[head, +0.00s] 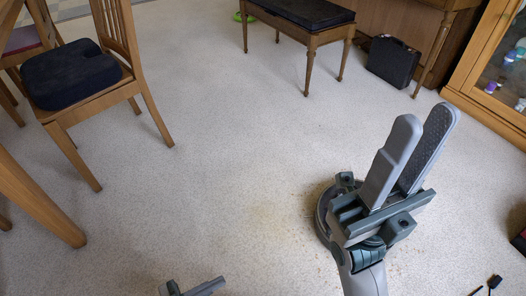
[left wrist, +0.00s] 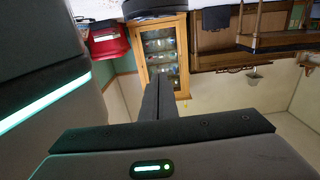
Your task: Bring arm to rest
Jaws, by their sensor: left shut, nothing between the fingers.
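My right gripper (head: 426,116) reaches up from the lower right of the head view, over the pale speckled floor. Its two long grey fingers stand apart with a gap between them, and the dark textured pad of the far finger shows. Nothing is between them. Only part of my left gripper (head: 196,288) shows at the bottom edge of the head view. In the left wrist view its fingers (left wrist: 158,92) lie together, shut and empty, pointing toward a wooden cabinet.
A wooden chair with a dark cushion (head: 72,80) stands at left. A piano bench (head: 302,14) and a black case (head: 393,62) are at the back. A glass-front cabinet (head: 492,70) is at right; it also shows in the left wrist view (left wrist: 160,48). The middle floor is clear.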

